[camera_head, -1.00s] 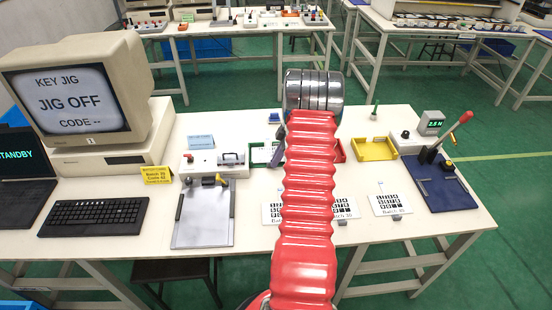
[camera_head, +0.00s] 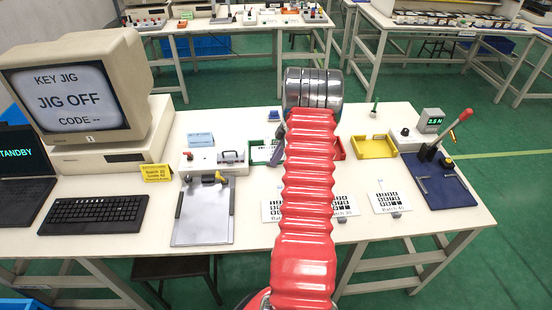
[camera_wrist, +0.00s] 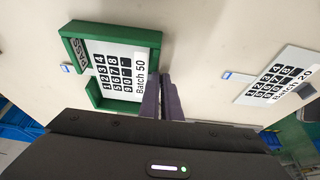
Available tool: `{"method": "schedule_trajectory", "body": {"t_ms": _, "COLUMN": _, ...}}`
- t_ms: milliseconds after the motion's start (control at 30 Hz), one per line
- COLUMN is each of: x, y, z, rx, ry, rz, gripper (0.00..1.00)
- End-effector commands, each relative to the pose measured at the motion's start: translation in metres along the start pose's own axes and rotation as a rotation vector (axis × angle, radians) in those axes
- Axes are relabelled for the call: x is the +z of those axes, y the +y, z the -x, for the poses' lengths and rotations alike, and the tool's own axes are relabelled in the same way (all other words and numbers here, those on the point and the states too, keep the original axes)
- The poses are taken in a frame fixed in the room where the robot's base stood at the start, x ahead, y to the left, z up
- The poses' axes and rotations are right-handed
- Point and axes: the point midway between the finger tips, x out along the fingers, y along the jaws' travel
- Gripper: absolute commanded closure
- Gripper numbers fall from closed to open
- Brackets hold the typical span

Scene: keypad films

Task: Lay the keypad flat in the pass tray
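The keypad, a white film marked Batch 50 (camera_wrist: 120,75), is over the floor of the green pass tray (camera_wrist: 112,33) in the wrist view. It looks roughly level with the tray; I cannot tell whether it touches the floor. My gripper (camera_wrist: 161,80) has its purple fingers close together at the keypad's Batch-label edge and appears shut on that edge. The pinched part is hidden between the fingers. In the head view, the tray (camera_head: 251,156) is just left of my gripper (camera_head: 277,158), partly hidden by my red arm.
Other keypad films lie at the front: Batch 20 (camera_wrist: 275,77), Batch 30 (camera_head: 344,206) and Batch 40 (camera_head: 390,202). A yellow tray (camera_head: 374,147) and red tray (camera_head: 341,148) stand right of my arm. A lever press (camera_head: 440,165) is far right; a jig (camera_head: 203,208) is left.

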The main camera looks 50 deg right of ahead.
Motion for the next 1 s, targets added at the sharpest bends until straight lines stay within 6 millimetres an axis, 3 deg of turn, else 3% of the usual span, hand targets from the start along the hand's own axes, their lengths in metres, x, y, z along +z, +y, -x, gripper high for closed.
{"method": "schedule_trajectory", "body": {"t_ms": 133, "x": 0.000, "y": 0.000, "z": 0.000, "rx": 0.000, "ry": 0.000, "rz": 0.000, "gripper": 1.00}}
{"method": "schedule_trajectory", "body": {"t_ms": 467, "x": 0.000, "y": 0.000, "z": 0.000, "rx": 0.000, "ry": 0.000, "rz": 0.000, "gripper": 0.75}}
{"method": "schedule_trajectory", "body": {"t_ms": 767, "x": 0.000, "y": 0.000, "z": 0.002, "rx": 0.001, "ry": 0.000, "rz": 0.000, "gripper": 0.75}}
{"method": "schedule_trajectory", "body": {"t_ms": 1000, "x": 0.000, "y": 0.001, "z": 0.023, "rx": 0.003, "ry": 0.000, "rz": 0.000, "gripper": 0.75}}
